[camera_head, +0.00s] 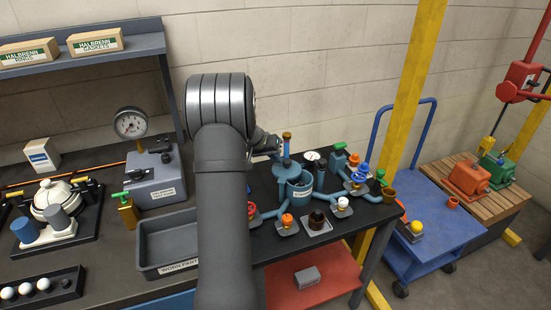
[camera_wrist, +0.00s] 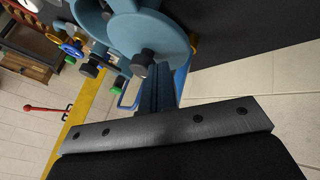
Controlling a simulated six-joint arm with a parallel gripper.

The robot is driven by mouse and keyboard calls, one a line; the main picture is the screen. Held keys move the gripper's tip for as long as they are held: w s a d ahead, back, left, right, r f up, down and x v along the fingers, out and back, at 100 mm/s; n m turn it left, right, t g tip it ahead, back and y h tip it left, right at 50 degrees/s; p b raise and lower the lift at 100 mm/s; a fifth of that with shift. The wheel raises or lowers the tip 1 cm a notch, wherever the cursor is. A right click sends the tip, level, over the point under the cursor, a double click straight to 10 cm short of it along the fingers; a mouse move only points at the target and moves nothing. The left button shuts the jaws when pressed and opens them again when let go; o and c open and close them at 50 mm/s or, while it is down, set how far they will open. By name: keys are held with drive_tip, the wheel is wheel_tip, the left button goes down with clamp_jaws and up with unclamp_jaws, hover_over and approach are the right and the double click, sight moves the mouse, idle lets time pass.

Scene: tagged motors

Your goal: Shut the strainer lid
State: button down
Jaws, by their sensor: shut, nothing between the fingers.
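The blue strainer (camera_head: 299,190) stands on the bench right of my arm, with a label on its front and pipes running out on both sides. Its blue lid (camera_head: 286,163) appears raised at the back of the body; its exact angle is hard to tell. My gripper (camera_head: 272,149) is shut and empty, just left of the raised lid and partly hidden by my arm. In the wrist view the shut fingers (camera_wrist: 160,88) point at a large blue round part (camera_wrist: 150,32) with a dark knob (camera_wrist: 143,60). Whether they touch is unclear.
Several small valves and fittings, including a blue handwheel (camera_head: 360,173) and a white-capped one (camera_head: 342,205), crowd around the strainer. A grey tray (camera_head: 150,262) lies left of my arm. A gauge unit (camera_head: 154,178) stands behind it. A yellow post (camera_head: 412,85) rises at right.

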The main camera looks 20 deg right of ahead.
sight(289, 161)
drive_tip(key=shift+d, duration=0.15)
drive_tip(key=d+m+g, duration=0.1)
drive_tip(key=m+g, duration=0.1)
drive_tip(key=m, duration=0.1)
drive_tip(key=shift+s+d, duration=0.15)
drive_tip(key=shift+d, duration=0.05)
drive_tip(key=m, duration=0.1)
drive_tip(key=d+m+g, duration=0.1)
drive_tip(key=shift+s+d+m+g, duration=0.25)
drive_tip(key=shift+s+m+g, duration=0.05)
drive_tip(key=shift+s, duration=0.05)
drive_tip(key=m, duration=0.1)
drive_tip(key=s+d+m+g+y, duration=0.1)
drive_tip(key=m+g, duration=0.1)
drive_tip(key=shift+s+d+m, duration=0.2)
drive_tip(key=shift+d+m, duration=0.05)
drive_tip(key=shift+m, duration=0.05)
drive_tip(key=shift+s+d, duration=0.15)
drive_tip(key=shift+s, duration=0.1)
